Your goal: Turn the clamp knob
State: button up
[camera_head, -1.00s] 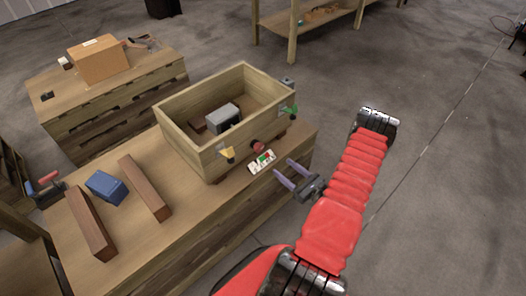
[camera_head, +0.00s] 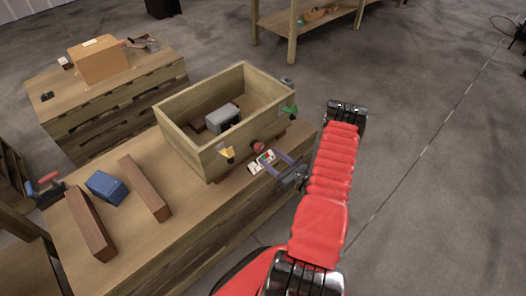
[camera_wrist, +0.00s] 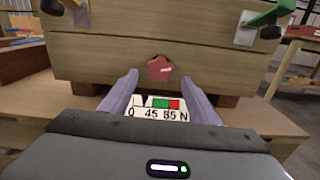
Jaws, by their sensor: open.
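The clamp knob is a small red star-shaped knob (camera_head: 257,146) on the front wall of a wooden box (camera_head: 203,158). In the wrist view the knob (camera_wrist: 160,68) sits centred between and beyond my fingertips, on the box's plank front (camera_wrist: 100,57). My gripper (camera_head: 270,161) is open and empty, just in front of the knob; its two purple fingers (camera_wrist: 160,76) point at it and appear apart from it. A white scale card (camera_wrist: 157,108) marked 0, 45, 85 and N, with green and red patches, lies below the knob.
A yellow lever (camera_head: 227,152) and a green lever (camera_head: 289,110) flank the knob. A grey block (camera_head: 222,116) lies in the box. A blue block (camera_head: 106,186) and brown bars lie on the bench at left. Open floor is at right.

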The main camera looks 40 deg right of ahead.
aim_at(261, 149)
jog(key=shift+w+a, duration=0.1)
jog(key=shift+w, duration=2.65)
jog(key=c, duration=1.1)
